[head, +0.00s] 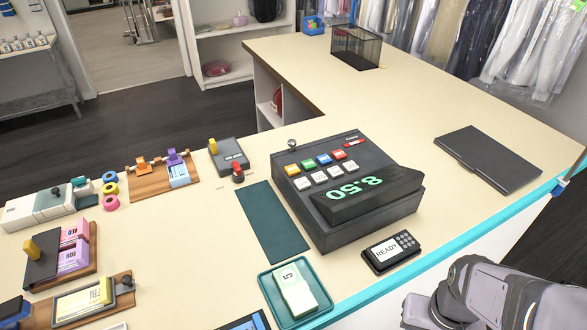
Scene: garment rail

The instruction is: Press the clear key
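The key labels are too small to read, so I cannot tell which is the clear key. Grey links of my arm show at the bottom right, apart from the register. My gripper's fingers are not in view.
A card terminal (391,251) reading READY stands before the register. A green tray (267,287) holds notes marked 5. A dark green mat (272,222) lies left of the register, and a closed dark folder (488,158) lies to its right. Stamps and ticket holders crowd the left counter.

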